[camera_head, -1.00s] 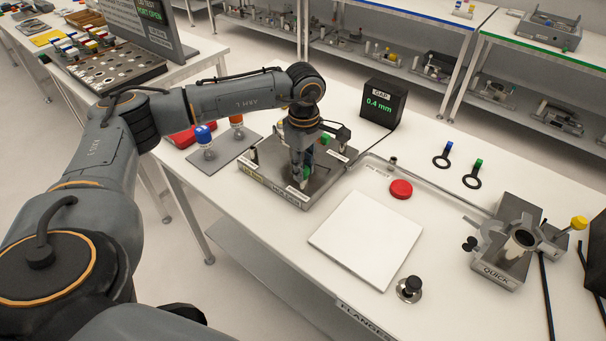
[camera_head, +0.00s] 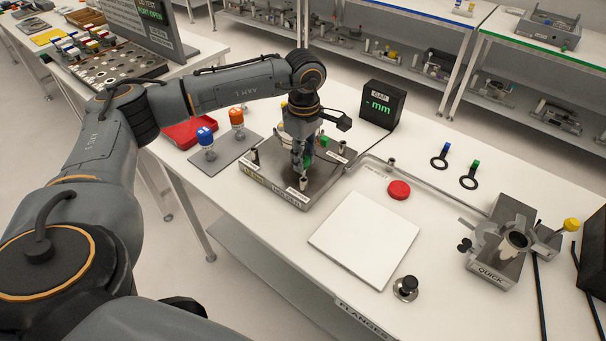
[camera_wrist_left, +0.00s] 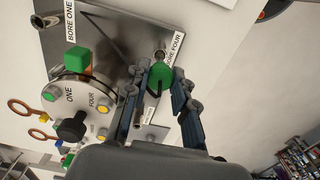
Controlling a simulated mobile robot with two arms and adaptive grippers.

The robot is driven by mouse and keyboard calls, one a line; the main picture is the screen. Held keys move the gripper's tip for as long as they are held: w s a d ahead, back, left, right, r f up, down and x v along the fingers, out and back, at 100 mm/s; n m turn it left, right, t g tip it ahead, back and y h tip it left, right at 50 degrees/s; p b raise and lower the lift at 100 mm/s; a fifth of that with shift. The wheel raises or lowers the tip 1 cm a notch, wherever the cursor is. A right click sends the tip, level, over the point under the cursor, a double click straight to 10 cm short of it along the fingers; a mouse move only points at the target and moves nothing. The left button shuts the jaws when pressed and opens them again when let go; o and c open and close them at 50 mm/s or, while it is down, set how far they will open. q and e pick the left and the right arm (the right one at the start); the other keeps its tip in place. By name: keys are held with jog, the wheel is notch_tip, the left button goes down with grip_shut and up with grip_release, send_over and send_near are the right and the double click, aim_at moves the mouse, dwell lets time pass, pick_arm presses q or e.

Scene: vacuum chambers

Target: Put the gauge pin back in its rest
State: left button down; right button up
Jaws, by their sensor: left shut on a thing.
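My left gripper (camera_head: 301,168) is over the grey metal fixture plate (camera_head: 272,184). It is shut on a slim pin with a rounded green head, which I take for the gauge pin; the green head (camera_wrist_left: 161,73) shows between the fingers in the left wrist view. The pin's lower end is hard to make out. A small dark post (camera_head: 391,162) stands right of the plate by a label too small to read; I cannot tell whether it is the rest. My right gripper is not in view.
The gap display (camera_head: 383,104) reads "- mm". A red button (camera_head: 398,190), white pad (camera_head: 365,237) and QUICK clamp (camera_head: 497,262) stand to the right.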

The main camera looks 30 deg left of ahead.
pick_arm(q)
jog(key=shift+r+p, duration=0.5)
jog(key=shift+r, duration=0.5)
jog(key=shift+r+p, duration=0.35)
jog(key=shift+r, duration=0.4)
